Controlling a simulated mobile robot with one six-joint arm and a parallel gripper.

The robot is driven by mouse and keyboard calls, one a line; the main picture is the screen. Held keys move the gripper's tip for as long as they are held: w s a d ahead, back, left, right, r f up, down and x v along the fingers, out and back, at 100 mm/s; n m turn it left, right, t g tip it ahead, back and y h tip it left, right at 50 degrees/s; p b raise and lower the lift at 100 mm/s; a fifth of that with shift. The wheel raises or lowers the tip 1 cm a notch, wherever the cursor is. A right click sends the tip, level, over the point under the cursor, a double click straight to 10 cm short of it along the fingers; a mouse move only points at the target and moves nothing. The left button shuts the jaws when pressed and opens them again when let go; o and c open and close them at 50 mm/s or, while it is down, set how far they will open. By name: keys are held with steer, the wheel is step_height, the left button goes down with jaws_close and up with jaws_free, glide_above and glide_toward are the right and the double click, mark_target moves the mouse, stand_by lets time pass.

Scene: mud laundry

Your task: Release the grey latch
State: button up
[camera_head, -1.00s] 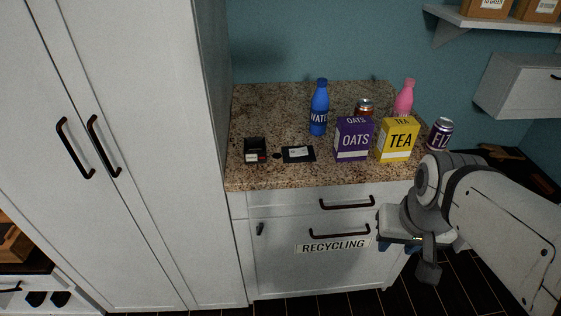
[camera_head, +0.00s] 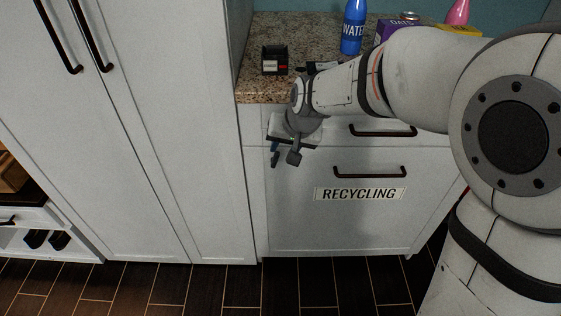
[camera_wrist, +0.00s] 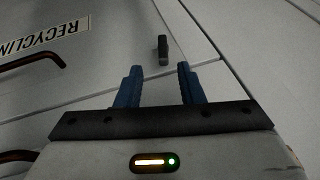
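The grey latch (camera_wrist: 163,48) is a small dark upright tab on the white recycling front, near its edge, in the wrist view. My gripper (camera_wrist: 160,68) is open, with its two blue fingers apart and nothing between them. The latch lies beyond the fingertips, roughly in line with the gap, and looks apart from them. In the head view my gripper (camera_head: 275,158) is in front of the upper left of the recycling front (camera_head: 330,230). I cannot make out the latch there; the gripper seems to hide it.
The recycling front has a dark bar handle (camera_head: 370,172) and a RECYCLING label (camera_head: 360,194). A drawer handle (camera_head: 383,131) is above it. The granite counter (camera_head: 262,91) holds a black box (camera_head: 274,60) and a blue bottle (camera_head: 353,28). A tall white cabinet (camera_head: 160,140) stands left.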

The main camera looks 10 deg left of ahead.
mark_target(277, 157)
steer(key=b+x, duration=0.1)
steer(key=x, duration=0.3)
steer(key=b+x, duration=0.1)
steer(key=x, duration=0.3)
steer(key=shift+w+a+f, duration=0.1)
steer(key=shift+a, duration=0.2)
jaws_close()
